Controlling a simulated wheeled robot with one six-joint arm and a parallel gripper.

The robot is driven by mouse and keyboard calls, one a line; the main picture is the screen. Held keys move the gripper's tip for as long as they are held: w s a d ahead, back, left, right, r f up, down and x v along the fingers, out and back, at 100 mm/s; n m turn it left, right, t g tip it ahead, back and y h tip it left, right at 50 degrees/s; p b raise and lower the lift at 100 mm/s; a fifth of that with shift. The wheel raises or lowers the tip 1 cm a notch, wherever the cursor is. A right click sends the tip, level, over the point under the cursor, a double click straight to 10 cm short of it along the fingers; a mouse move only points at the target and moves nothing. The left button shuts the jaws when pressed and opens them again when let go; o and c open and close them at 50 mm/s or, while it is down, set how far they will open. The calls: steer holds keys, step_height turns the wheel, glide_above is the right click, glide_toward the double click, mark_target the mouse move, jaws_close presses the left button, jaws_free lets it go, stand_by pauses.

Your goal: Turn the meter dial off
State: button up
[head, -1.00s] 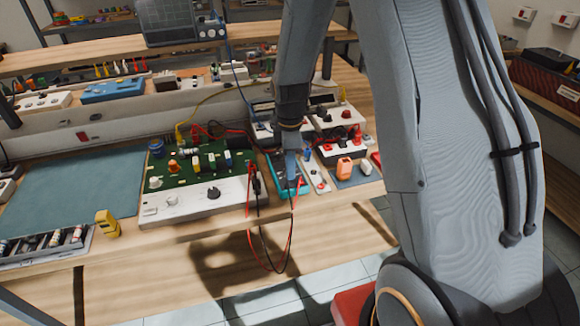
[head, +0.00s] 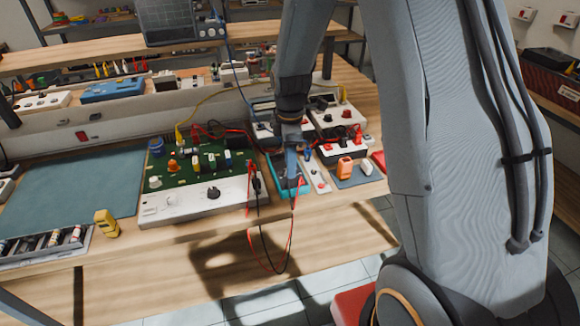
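The meter (head: 277,168) is a teal-edged device lying on the bench right of the green circuit board. Its dial is hidden behind my gripper, so its setting cannot be seen. My gripper (head: 292,182) points down over the meter, at or just above its face. The fingers are small and dark here, and I cannot tell whether they are open or shut, or whether they touch the dial.
The white-fronted circuit board unit (head: 170,208) with a black knob stands left of the meter. Red and black leads (head: 268,250) hang over the bench edge. An orange block (head: 345,166) and a white strip (head: 316,176) lie close on the right. A blue-grey mat (head: 85,190) is clear.

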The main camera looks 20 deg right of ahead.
step_height(320, 180, up, 6)
steer(key=shift+b, duration=0.65)
steer(key=s+r+m+t, duration=0.1)
steer(key=s+r+m, duration=0.1)
steer(key=s+m, duration=1.4)
steer(key=shift+s+d, duration=0.15)
steer(key=shift+s, duration=0.85)
